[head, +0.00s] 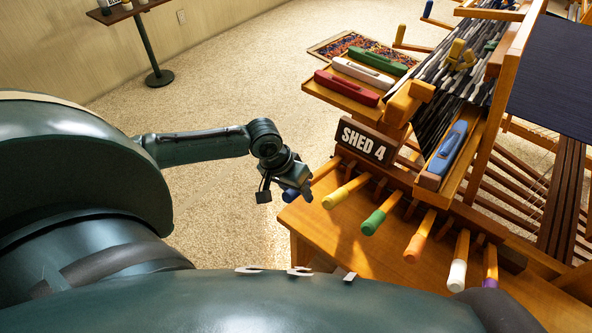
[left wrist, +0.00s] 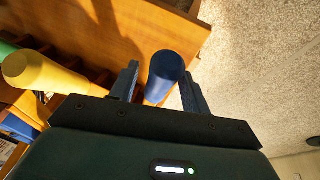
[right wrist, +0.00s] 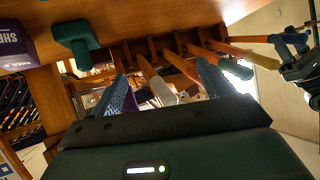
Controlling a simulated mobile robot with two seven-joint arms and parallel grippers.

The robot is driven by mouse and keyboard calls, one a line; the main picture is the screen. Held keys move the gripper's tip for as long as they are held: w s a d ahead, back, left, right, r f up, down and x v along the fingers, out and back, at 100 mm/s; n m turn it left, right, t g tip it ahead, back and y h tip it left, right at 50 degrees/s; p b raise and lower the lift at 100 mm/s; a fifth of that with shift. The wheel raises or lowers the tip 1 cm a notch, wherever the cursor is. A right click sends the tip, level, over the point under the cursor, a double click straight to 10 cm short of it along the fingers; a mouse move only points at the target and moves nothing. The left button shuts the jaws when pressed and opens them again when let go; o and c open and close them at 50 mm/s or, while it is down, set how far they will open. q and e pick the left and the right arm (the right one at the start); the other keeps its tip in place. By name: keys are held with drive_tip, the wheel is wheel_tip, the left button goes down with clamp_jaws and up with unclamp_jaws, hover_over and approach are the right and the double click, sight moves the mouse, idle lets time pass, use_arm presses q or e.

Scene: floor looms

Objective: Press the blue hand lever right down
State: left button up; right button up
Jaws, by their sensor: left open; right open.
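The blue hand lever (head: 289,196) is leftmost in the row under the SHED 4 sign; it sticks out from the loom on a wooden shaft. My left gripper (head: 291,184) is at its blue end and partly covers it in the head view. In the left wrist view, the blue lever end (left wrist: 165,75) stands between the two spread fingers of my left gripper (left wrist: 160,88), with a gap to the right finger. My right gripper (right wrist: 167,85) is open in the right wrist view, below the loom's lever row, with no lever clearly gripped.
Yellow (head: 341,197), green (head: 374,222), orange (head: 417,247), white (head: 457,274) and purple (head: 490,265) levers continue rightward. The SHED 4 sign (head: 366,143) stands above. A blue shuttle (head: 447,150) lies on the loom ledge. Carpet (head: 225,200) left of the loom is clear.

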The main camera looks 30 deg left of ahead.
use_arm(q)
drive_tip(key=shift+r, duration=0.1)
drive_tip(key=p+v, duration=0.1)
drive_tip(key=v, duration=1.2)
use_arm(e)
drive_tip(key=shift+s+d+r, duration=0.15)
drive_tip(key=shift+r, duration=0.05)
drive_tip(key=shift+r, duration=0.2)
